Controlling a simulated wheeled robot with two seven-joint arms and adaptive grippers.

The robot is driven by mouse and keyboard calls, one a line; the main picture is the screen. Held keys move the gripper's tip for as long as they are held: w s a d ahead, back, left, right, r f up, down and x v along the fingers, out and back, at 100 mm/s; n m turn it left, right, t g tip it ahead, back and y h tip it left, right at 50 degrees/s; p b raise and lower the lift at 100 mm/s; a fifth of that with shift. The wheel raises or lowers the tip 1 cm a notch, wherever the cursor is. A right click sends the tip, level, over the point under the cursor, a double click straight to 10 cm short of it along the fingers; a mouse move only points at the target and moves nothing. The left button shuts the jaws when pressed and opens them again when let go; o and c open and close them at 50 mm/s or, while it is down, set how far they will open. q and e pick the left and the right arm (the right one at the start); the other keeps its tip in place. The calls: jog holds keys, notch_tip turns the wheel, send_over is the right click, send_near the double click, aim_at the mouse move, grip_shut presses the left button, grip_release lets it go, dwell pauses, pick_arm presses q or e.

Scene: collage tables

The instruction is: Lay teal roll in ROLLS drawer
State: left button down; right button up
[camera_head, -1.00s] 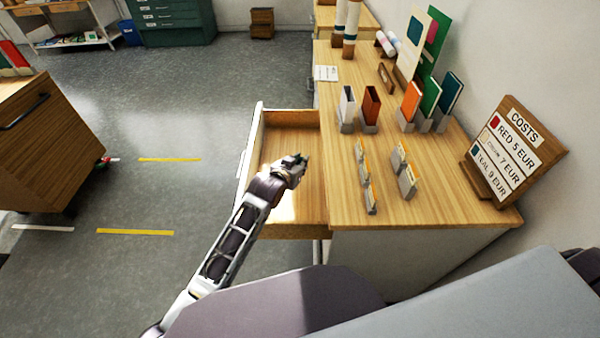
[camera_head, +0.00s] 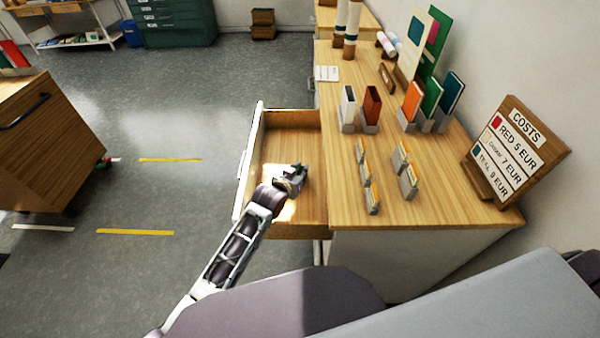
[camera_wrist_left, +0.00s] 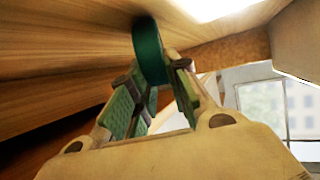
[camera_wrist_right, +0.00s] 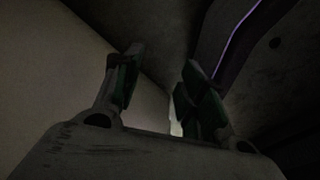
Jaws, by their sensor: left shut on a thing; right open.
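The teal roll (camera_wrist_left: 150,50) shows in the left wrist view between the fingertips of my left gripper (camera_wrist_left: 152,95), which is shut on it. The roll is close to the wooden drawer floor; I cannot tell if it touches. In the head view my left gripper (camera_head: 297,174) is inside the open drawer (camera_head: 290,140), over its right half, and hides most of the roll. No drawer label can be read from here. My right gripper (camera_wrist_right: 155,85) is open and empty in the right wrist view, in a dark spot beside a pale panel.
The wooden counter (camera_head: 440,210) borders the drawer on the right. It carries card holders (camera_head: 370,185), sample stands (camera_head: 372,105) and a costs sign (camera_head: 515,150). A wooden cabinet (camera_head: 50,140) stands at the left.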

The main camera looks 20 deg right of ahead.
pick_arm(q)
jog(key=c, duration=1.4)
grip_release()
jog(key=shift+o, duration=0.3)
pick_arm(e)
jog(key=shift+w, duration=0.35)
pick_arm(q)
jog(key=shift+r, duration=0.1)
pick_arm(e)
jog(key=shift+d, duration=0.1)
